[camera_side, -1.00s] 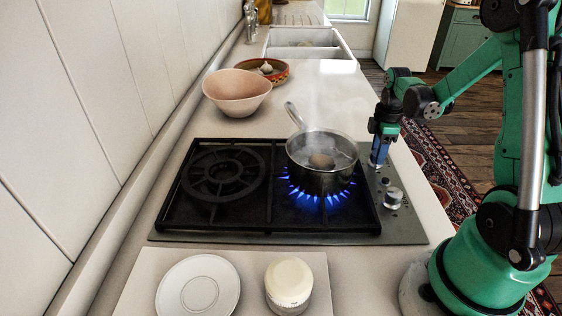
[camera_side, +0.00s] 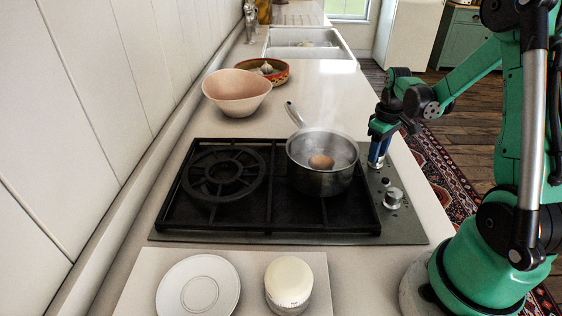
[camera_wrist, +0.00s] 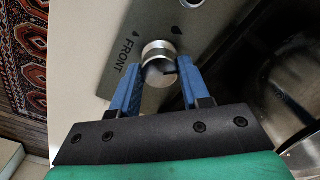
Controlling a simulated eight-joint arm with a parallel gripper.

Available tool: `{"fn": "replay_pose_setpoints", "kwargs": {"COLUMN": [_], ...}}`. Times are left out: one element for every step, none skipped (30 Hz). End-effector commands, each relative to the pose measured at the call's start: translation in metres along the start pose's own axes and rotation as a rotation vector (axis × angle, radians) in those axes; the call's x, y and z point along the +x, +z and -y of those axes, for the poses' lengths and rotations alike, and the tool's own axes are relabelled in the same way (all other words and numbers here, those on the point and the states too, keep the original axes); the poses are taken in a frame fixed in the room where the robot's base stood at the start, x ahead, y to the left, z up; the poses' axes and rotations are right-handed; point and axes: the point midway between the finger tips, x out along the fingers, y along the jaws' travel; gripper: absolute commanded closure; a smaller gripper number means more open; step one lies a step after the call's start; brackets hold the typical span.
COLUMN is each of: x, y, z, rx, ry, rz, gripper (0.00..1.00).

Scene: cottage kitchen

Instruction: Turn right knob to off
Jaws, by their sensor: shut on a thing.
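In the wrist view a round silver knob (camera_wrist: 157,52) on the steel panel sits between the two blue fingers of my gripper (camera_wrist: 160,70). A dark mark shows on its top. The word FRONT is printed beside it. In the side view my gripper (camera_side: 377,164) points down at the far end of the panel. The gripped knob is mostly hidden there behind the fingers. A second silver knob (camera_side: 393,196) is on the same panel, nearer the side camera and apart from my gripper. No flame shows under the steel pot (camera_side: 320,182).
The pot stands on the right burner of the black stove grate (camera_side: 214,214) and holds water and a brown egg (camera_side: 321,162). A pink bowl (camera_side: 237,95) and a dish with garlic (camera_side: 268,71) stand behind. A white plate (camera_side: 198,290) and a round timer (camera_side: 289,284) are in front.

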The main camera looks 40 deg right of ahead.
Motion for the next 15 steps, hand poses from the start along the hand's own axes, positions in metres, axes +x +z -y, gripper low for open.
{"fn": "replay_pose_setpoints", "kwargs": {"x": [-0.0003, -0.0003, -0.0003, -0.0003, -0.0003, -0.0003, -0.0003, -0.0003, -0.0003, -0.0003, -0.0003, -0.0003, -0.0003, -0.0003, -0.0003], "y": [0.0005, 0.0005, 0.0006, 0.0006, 0.0006, 0.0006, 0.0006, 0.0006, 0.0006, 0.0006, 0.0007, 0.0007, 0.0007, 0.0007, 0.0007], "z": [-0.0001, -0.0001, -0.0001, -0.0001, -0.0001, -0.0001, -0.0001, -0.0001, -0.0001, -0.0001, -0.0001, -0.0001, -0.0001, -0.0001, -0.0001], "rx": [0.043, 0.071, 0.109, 0.138, 0.166, 0.204, 0.232, 0.259, 0.296, 0.322, 0.348, 0.381, 0.406, 0.430, 0.460], "ry": [0.000, 0.000, 0.000, 0.000, 0.000, 0.000, 0.000, 0.000, 0.000, 0.000, 0.000, 0.000, 0.000, 0.000, 0.000], "rz": [0.002, 0.002, 0.002, 0.003, 0.003, 0.003, 0.003, 0.003, 0.003, 0.003, 0.003, 0.003, 0.003, 0.003, 0.003], "gripper": [1.00, 1.00, 1.00, 1.00, 1.00, 1.00, 1.00, 1.00, 1.00, 1.00, 1.00, 1.00, 1.00, 1.00, 1.00]}}
